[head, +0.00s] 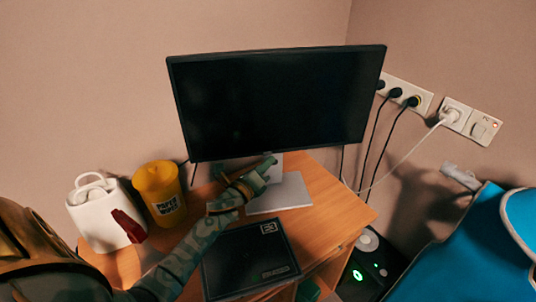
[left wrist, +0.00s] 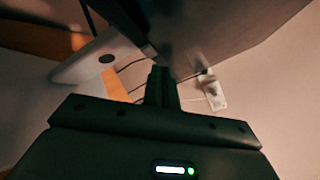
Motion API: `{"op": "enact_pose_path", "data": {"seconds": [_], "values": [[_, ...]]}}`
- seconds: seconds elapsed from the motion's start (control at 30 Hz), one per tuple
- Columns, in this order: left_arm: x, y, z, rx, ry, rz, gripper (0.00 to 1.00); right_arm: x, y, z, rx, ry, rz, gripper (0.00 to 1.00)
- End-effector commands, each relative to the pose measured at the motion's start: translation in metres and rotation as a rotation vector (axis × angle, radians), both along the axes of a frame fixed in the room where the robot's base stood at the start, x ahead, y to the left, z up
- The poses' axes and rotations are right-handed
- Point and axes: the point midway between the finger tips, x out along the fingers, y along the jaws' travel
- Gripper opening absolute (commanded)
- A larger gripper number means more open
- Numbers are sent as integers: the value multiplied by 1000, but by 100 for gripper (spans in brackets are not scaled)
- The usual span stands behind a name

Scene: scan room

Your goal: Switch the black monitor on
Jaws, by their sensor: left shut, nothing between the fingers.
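The black monitor (head: 275,100) stands on a silver-grey stand (head: 282,195) on the wooden desk, and its screen is dark. My left gripper (head: 268,163) is in front of the monitor's lower edge, near the stand's neck. In the left wrist view the fingers (left wrist: 161,75) are shut together with nothing between them, and the monitor (left wrist: 200,30) fills the top. I cannot tell whether the fingertips touch the monitor. No power button can be made out. My right gripper is not in view.
A black box (head: 248,262) lies on the wooden desk (head: 325,212). A yellow tub (head: 160,190) and a white bag-like container (head: 95,215) stand at left. Wall sockets (head: 405,95) with cables are at right. A blue chair-like thing (head: 465,250) is at lower right.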

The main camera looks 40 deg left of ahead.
Motion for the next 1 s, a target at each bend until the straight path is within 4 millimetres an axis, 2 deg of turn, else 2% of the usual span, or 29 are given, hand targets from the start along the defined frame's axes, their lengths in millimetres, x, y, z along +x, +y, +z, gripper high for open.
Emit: {"op": "enact_pose_path", "data": {"seconds": [1.0], "values": [[6, 6, 1, 0, 0, 0, 0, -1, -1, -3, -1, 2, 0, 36]]}}
